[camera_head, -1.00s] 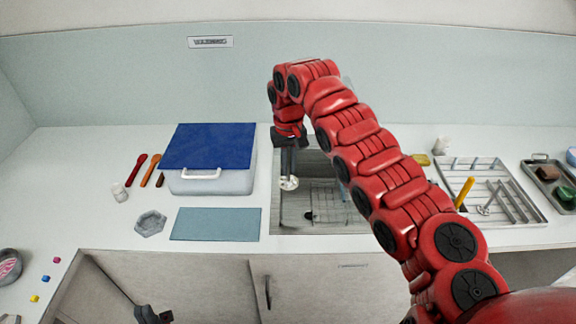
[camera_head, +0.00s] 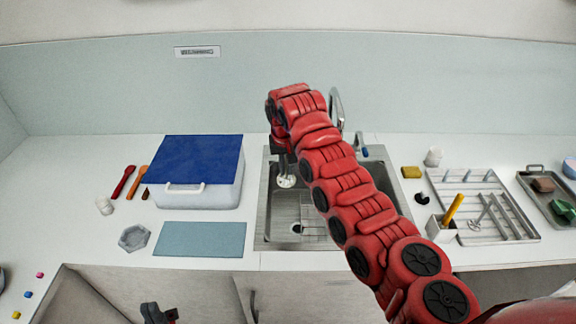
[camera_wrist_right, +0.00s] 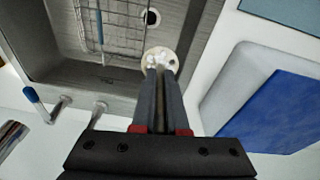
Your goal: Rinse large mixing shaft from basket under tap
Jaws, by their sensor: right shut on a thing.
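My right gripper (camera_head: 284,165) is shut on the mixing shaft (camera_head: 286,181), over the left back part of the sink (camera_head: 262,215). The shaft's pale disc end points down; it also shows in the right wrist view (camera_wrist_right: 160,60), just beyond the fingertips (camera_wrist_right: 160,78). Most of the rod is hidden by the gripper. The chrome tap (camera_head: 337,108) stands behind the sink, partly hidden by my right arm. The wire basket (camera_wrist_right: 110,35) is in the sink, beside the disc in the wrist view. My left gripper (camera_head: 158,314) is low at the front edge; its jaws are unclear.
A blue-lidded box (camera_head: 200,190) and a blue-grey mat (camera_head: 200,239) lie left of the sink. A rack with tools (camera_head: 520,235) and a holder with a yellow handle (camera_head: 440,232) stand to the right. A drain (camera_wrist_right: 152,18) shows in the sink.

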